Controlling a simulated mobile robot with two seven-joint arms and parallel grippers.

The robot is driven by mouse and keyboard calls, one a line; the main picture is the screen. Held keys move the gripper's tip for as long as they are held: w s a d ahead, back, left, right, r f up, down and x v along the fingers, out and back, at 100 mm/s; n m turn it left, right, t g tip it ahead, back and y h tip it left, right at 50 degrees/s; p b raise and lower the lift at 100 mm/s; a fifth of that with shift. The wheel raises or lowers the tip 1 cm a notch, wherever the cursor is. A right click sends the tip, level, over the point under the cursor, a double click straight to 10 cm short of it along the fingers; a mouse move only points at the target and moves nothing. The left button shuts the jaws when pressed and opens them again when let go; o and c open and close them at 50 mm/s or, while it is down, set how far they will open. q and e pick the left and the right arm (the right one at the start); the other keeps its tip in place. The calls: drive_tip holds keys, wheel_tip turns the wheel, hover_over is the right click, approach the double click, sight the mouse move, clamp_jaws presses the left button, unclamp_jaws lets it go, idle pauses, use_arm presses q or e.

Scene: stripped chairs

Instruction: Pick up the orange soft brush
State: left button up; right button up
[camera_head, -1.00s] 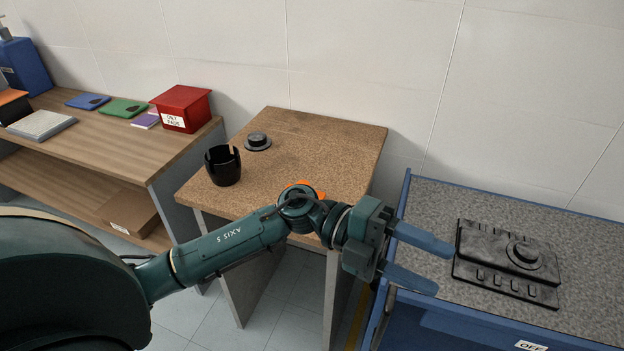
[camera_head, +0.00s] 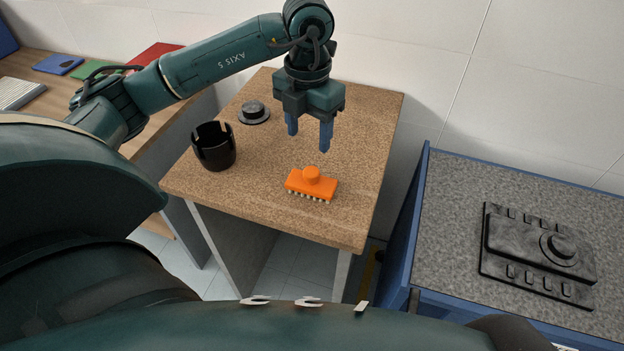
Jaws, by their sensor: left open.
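The orange soft brush (camera_head: 311,184) lies on the brown cork-like tabletop (camera_head: 270,215), bristles down, with a round orange knob on top. My left gripper (camera_head: 309,143) is open and empty, pointing down. In the picture its blue fingers are just above and behind the brush, apart from it. How high they are over the table is hard to tell. My right gripper is not in view.
A black notched cup (camera_head: 214,147) and a round black lidded piece (camera_head: 254,112) stand left of the brush. A blue-framed bench (camera_head: 520,180) with a dark panel part (camera_head: 540,255) is at the right. A wooden shelf with coloured items is at the left.

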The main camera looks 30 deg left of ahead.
use_arm(q)
hover_over(312, 170)
drive_tip(key=f, duration=0.4)
drive_tip(key=shift+a+f, duration=0.3)
drive_tip(key=shift+a, duration=0.05)
drive_tip(key=shift+s+d+f+p, duration=0.1)
drive_tip(key=shift+f+p, duration=0.15)
drive_tip(key=shift+f, duration=0.65)
drive_tip(key=shift+w+d+f+p, duration=0.1)
drive_tip(key=shift+d+f+p, duration=0.1)
drive_tip(key=shift+f, duration=0.65)
drive_tip(key=shift+s+d+f+p, duration=0.1)
drive_tip(key=shift+f+p, duration=0.15)
drive_tip(key=shift+f, duration=0.65)
drive_tip(key=shift+c, duration=0.5)
drive_tip(key=c, duration=1)
